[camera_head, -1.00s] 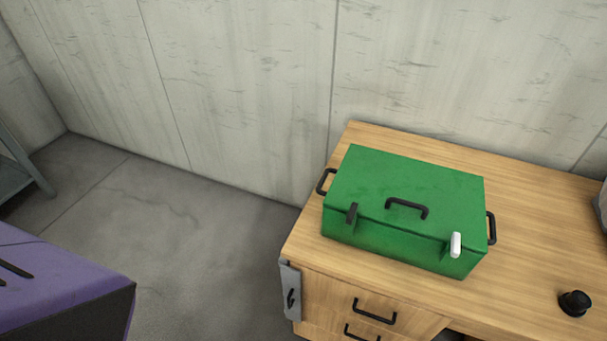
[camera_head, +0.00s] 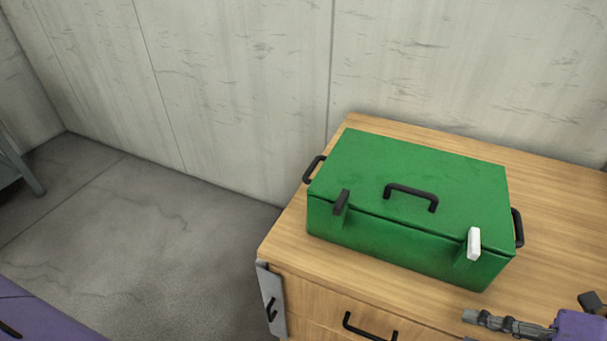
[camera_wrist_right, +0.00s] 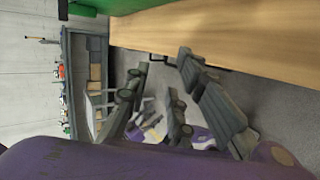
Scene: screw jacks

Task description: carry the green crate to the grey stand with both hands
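The green crate (camera_head: 410,175) stands upright and closed on a wooden desk. It has a black handle on its left end (camera_head: 313,168), another on its right end (camera_head: 517,228) and one on its lid. One front latch is black, the other white. My right gripper (camera_head: 490,320) comes in at the lower right of the head view, in front of the crate's right end and apart from it. In the right wrist view its fingers (camera_wrist_right: 163,62) are spread with nothing between them. A green strip of the crate shows at the top left there. My left gripper is not in view.
The wooden desk (camera_head: 565,240) has drawers with black handles and a grey plate on its front left corner. Bare floor (camera_head: 150,240) lies to its left. Part of a grey metal frame (camera_head: 15,165) shows at the far left; I cannot tell whether it is the stand.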

